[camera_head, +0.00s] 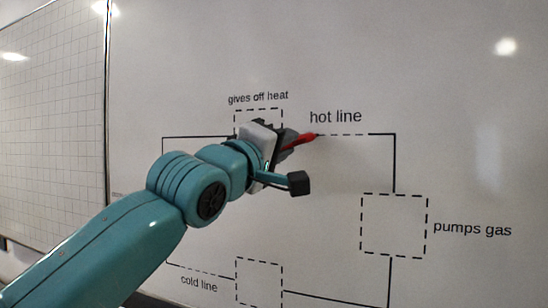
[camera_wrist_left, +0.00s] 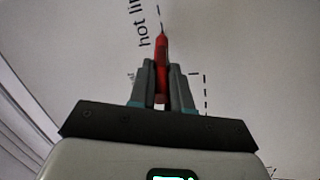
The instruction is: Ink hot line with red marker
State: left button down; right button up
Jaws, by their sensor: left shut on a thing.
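My left gripper (camera_head: 290,141) is shut on a red marker (camera_head: 304,139) in front of the whiteboard. The marker's tip points right, at the left end of the dashed hot line (camera_head: 345,134), under the words "hot line". In the left wrist view, the marker (camera_wrist_left: 161,65) stands between the two fingers of the gripper (camera_wrist_left: 162,85), tip away from me. The tip is at or very near the board; I cannot tell if it touches. The hot line's right part is solid black and turns down to the "pumps gas" box. My right gripper is not in view.
The whiteboard (camera_head: 450,90) carries a diagram with dashed boxes: "gives off heat" (camera_head: 258,110) at the top, "pumps gas" (camera_head: 394,225) at the right and one at the bottom (camera_head: 259,282). A gridded board (camera_head: 50,120) is at the left. My left arm covers part of the diagram.

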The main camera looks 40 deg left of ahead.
pick_arm(q)
jog(key=shift+d+f+b, duration=0.1)
jog(key=shift+d+b, duration=0.5)
jog(key=shift+d, duration=0.05)
jog(key=shift+w+d+b, duration=0.2)
jog(key=shift+d+b, duration=0.1)
jog(key=shift+d, duration=0.3)
jog(key=shift+w+d+b, duration=0.2)
jog(key=shift+d+b, duration=0.05)
jog(key=shift+d, duration=0.3)
jog(key=d, duration=0.1)
jog(key=d+b, duration=0.1)
jog(key=d, duration=0.1)
jog(key=shift+w+d, duration=0.1)
jog(key=shift+w, duration=0.3)
jog(key=d, duration=0.1)
jog(key=w+d, duration=0.1)
jog(key=d, duration=0.1)
jog(key=shift+b, duration=0.3)
